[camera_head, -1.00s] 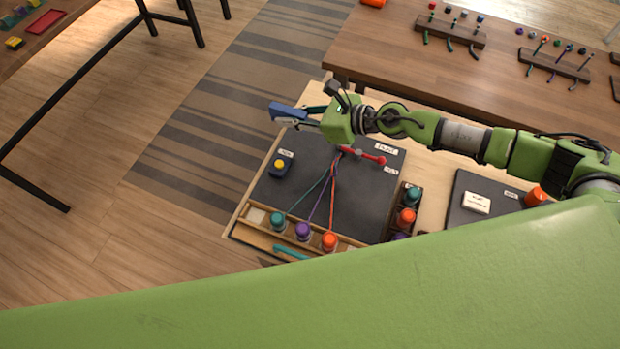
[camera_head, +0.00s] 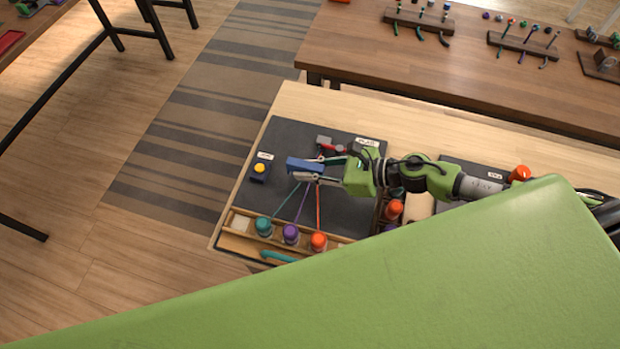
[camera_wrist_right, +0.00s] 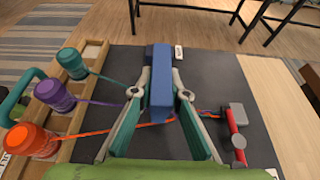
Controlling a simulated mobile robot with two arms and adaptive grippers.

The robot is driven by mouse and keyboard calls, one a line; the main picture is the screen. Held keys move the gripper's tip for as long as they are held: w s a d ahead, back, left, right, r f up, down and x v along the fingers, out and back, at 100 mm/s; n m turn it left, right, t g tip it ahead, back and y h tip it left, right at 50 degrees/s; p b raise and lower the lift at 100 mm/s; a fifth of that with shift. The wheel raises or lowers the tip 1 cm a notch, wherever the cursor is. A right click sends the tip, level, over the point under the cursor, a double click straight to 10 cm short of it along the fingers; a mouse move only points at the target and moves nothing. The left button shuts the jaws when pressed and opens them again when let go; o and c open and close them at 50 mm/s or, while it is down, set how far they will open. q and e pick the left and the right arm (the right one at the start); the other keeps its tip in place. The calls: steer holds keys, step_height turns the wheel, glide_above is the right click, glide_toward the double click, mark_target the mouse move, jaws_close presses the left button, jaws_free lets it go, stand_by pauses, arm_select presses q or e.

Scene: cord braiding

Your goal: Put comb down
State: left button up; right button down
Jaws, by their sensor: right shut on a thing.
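My right gripper (camera_head: 318,172) is shut on a blue comb (camera_head: 301,165), a block-like bar, over the dark mat (camera_head: 262,200). In the right wrist view the comb (camera_wrist_right: 160,85) sits between the fingertips, its far end pointing away. It is over the cords; I cannot tell whether it touches them or the mat. Teal, purple and orange cords (camera_head: 301,205) run from the teal, purple and orange bobbins (camera_head: 291,232) toward a red-and-grey clamp (camera_head: 328,143). The gripper hides part of the cords. My left gripper is not in view.
A dark blue box with a yellow button (camera_head: 259,171) stands on the mat's left. A wooden rack (camera_head: 236,226) holds the bobbins along the near edge. More bobbins (camera_head: 394,209) stand to the right. The left part of the mat is mostly clear.

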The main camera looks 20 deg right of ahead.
mark_target(310, 186)
steer(key=shift+s+f, duration=0.1)
steer(key=shift+f, duration=0.15)
step_height(310, 186, down, 3)
steer(key=shift+s+d+f, duration=0.1)
steer(key=shift+f, duration=0.1)
steer(key=shift+f+b, duration=0.3)
steer(key=shift+b, duration=0.2)
steer(key=c, duration=2)
jaws_free()
steer(key=shift+r, duration=0.1)
